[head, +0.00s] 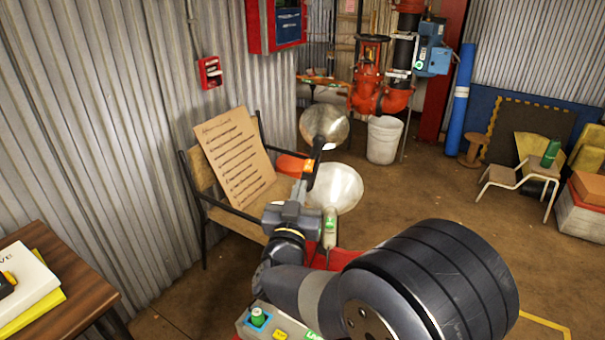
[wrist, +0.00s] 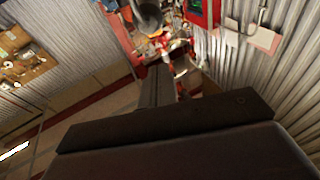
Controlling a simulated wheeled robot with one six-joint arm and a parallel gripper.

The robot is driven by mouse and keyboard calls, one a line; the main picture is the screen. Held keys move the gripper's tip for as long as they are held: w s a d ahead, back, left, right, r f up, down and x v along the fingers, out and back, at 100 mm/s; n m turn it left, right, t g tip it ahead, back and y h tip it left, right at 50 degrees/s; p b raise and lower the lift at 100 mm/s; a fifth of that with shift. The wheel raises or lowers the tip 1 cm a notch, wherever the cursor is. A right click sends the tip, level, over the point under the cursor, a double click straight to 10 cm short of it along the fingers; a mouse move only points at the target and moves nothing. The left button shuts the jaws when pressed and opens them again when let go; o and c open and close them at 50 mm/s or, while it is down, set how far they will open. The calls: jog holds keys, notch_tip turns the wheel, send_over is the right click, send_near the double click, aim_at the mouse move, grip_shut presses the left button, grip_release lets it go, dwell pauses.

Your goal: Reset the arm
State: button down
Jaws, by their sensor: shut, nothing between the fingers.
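My arm reaches from the lower right of the head view to the middle. My gripper (head: 317,148) is raised there, pointing up and away, in front of two round lamp-like discs (head: 335,188). In the wrist view my gripper (wrist: 158,84) shows as dark fingers close together beyond a wide dark block. It is shut and empty, and I see no contact with anything.
A bench (head: 215,203) with a written board (head: 236,158) stands by the corrugated wall. A wooden table (head: 75,298) with books is at lower left. Red pipework (head: 367,85) and a white bucket (head: 383,140) stand behind. Open floor lies right of the bucket.

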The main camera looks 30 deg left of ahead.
jog(key=shift+s+d+f, duration=0.15)
jog(key=shift+s+f, duration=0.15)
jog(key=shift+s, duration=0.25)
jog(key=shift+w, duration=0.15)
